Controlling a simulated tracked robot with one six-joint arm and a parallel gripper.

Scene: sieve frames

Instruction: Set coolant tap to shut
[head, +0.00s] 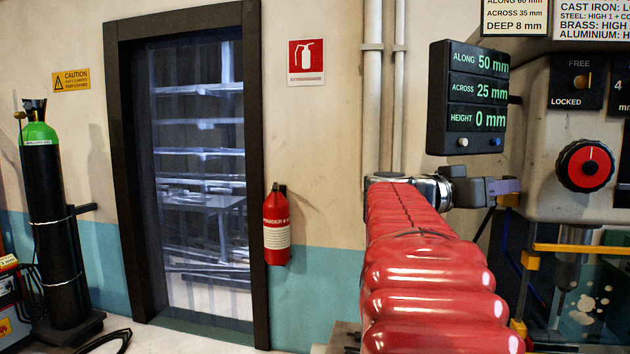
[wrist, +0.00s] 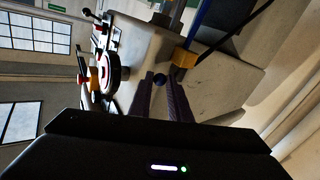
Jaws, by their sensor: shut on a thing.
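In the wrist view, a small dark blue ball knob (wrist: 160,80) sits between the tips of my gripper's two purple fingers. It appears to be the coolant tap's handle. My gripper (wrist: 160,87) is shut on it. A yellow brass-coloured block (wrist: 184,57) is just beyond and to the right of the knob. In the head view, my gripper (head: 508,187) reaches right to the machine's left side, with its tips at a small brass fitting (head: 509,200). The knob and the tap's lever are hidden there, and I cannot tell the tap's setting.
A readout box (head: 468,99) hangs just above my gripper. A red dial (head: 585,166) and a FREE/LOCKED lever (head: 582,81) are on the machine to the right. A yellow guard rail (head: 575,248) runs below. A fire extinguisher (head: 277,225) hangs on the wall at left.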

